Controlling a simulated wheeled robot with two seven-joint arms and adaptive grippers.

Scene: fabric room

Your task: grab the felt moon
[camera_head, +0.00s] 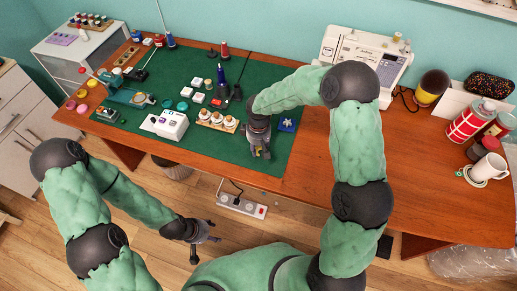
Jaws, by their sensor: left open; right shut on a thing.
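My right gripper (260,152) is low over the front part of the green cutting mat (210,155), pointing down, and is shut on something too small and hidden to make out. I cannot pick out the felt moon with certainty; it may be the thing in these fingers. A small blue piece with a pale figure on it (288,124) lies on the mat just right of the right gripper, apart from it. My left gripper (206,238) is open and empty, low in front of the table, above the floor.
A white box (165,124) and a wooden tray with white-topped jars (217,121) stand left of my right gripper. A sewing machine (362,55) stands at the back. Cans (470,122) and a white mug (488,168) are at the right. The wooden tabletop (425,190) before them is clear.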

